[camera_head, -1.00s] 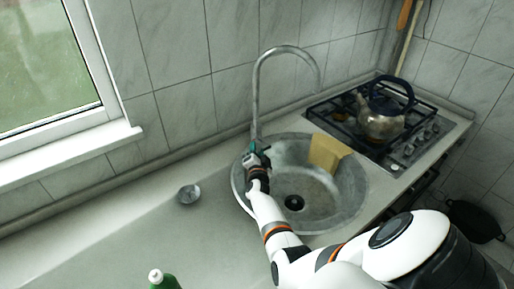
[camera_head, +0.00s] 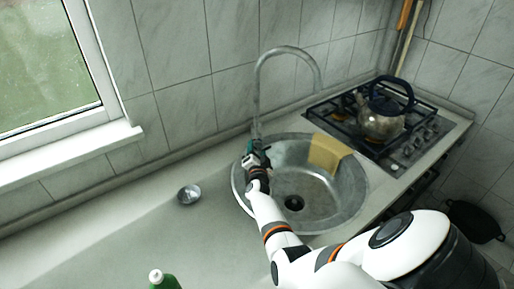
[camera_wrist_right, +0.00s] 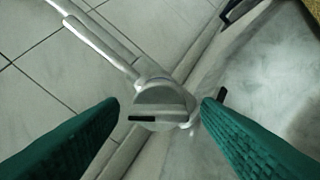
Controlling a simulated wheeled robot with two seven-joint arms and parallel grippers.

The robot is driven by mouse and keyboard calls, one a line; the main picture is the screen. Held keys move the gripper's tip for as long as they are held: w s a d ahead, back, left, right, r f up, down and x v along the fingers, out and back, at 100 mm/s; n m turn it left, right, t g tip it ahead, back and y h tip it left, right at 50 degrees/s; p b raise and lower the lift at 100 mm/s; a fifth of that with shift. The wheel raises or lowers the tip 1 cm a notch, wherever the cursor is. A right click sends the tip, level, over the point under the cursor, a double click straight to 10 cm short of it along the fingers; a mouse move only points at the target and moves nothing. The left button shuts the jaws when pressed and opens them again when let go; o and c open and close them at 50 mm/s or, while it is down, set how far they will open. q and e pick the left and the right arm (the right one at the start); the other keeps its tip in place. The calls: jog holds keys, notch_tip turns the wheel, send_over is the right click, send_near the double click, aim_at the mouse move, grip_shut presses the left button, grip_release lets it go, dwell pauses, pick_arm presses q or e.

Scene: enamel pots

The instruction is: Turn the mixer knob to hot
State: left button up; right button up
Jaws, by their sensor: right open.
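The mixer tap (camera_head: 257,88) is a tall grey curved spout at the back left of the round metal sink (camera_head: 345,190). In the right wrist view the tap's base with the mixer knob (camera_wrist_right: 160,104) lies between the tips of two green fingers, with a dark slot mark on its face. My right gripper (camera_head: 254,150) is at the foot of the tap in the head view and hides the knob there. In the right wrist view the right gripper (camera_wrist_right: 158,108) is open around the knob, with no clear contact visible. My left gripper is not in view.
A yellow cloth (camera_head: 327,152) hangs over the sink's back right rim. A kettle (camera_head: 380,118) stands on the gas stove (camera_head: 420,135) to the right. A small metal bowl (camera_head: 189,194) and a green bottle (camera_head: 160,280) stand on the counter at left.

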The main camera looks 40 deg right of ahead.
jog(key=shift+s+a+r+p, duration=0.1)
jog(key=shift+s+a+p, duration=0.15)
jog(key=shift+p, duration=0.1)
jog(key=p+v, duration=0.6)
jog(key=v, duration=0.5)
jog(key=shift+s, duration=0.2)
